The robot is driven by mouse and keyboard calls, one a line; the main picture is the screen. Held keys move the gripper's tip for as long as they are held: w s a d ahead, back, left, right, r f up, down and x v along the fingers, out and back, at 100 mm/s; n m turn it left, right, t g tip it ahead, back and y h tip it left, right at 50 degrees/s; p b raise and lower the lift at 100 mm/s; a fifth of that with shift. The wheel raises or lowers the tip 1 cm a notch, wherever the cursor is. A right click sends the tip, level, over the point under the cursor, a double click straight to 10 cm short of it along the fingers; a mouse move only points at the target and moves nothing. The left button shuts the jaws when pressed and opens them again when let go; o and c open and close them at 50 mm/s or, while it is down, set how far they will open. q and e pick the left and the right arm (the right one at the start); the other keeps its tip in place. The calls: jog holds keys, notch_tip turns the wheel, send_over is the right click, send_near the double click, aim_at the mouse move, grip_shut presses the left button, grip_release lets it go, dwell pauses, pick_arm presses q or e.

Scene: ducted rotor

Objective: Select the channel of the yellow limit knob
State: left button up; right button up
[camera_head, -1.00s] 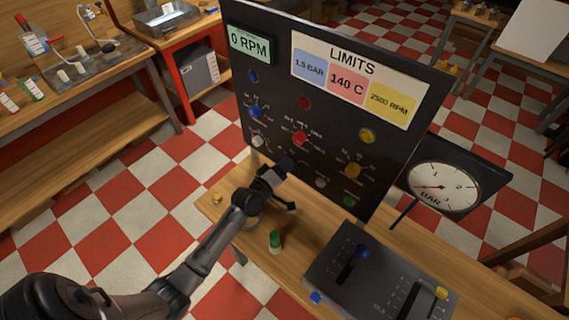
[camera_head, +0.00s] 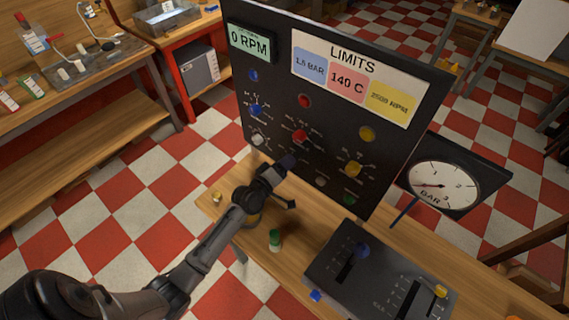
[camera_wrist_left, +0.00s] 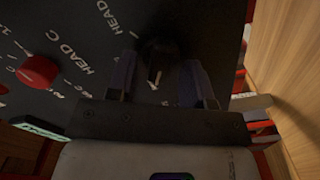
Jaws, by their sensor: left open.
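The yellow limit knob (camera_head: 353,169) is on the right side of the upright black panel (camera_head: 325,135), below a round yellow button or lamp (camera_head: 367,134). My left gripper (camera_head: 287,163) is at the panel's lower middle, left of and apart from the yellow knob. In the left wrist view its open fingers (camera_wrist_left: 160,82) stand on either side of a dark knob (camera_wrist_left: 158,50) with a pale pointer mark. Whether they touch it cannot be told. That dark knob is hidden behind the gripper in the head view. My right gripper is not in view.
A red knob (camera_head: 300,136) and a blue knob (camera_head: 256,110) are on the panel. The limits sign (camera_head: 350,76) shows 1.5 BAR, 140 C and 2500 RPM. A BAR gauge (camera_head: 445,188) and a lever box (camera_head: 372,275) are at right. A green-capped object (camera_head: 275,240) stands on the bench.

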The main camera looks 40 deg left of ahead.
pick_arm(q)
jog(key=s, duration=1.3)
jog(key=shift+s+d, duration=0.15)
jog(key=shift+s, duration=0.25)
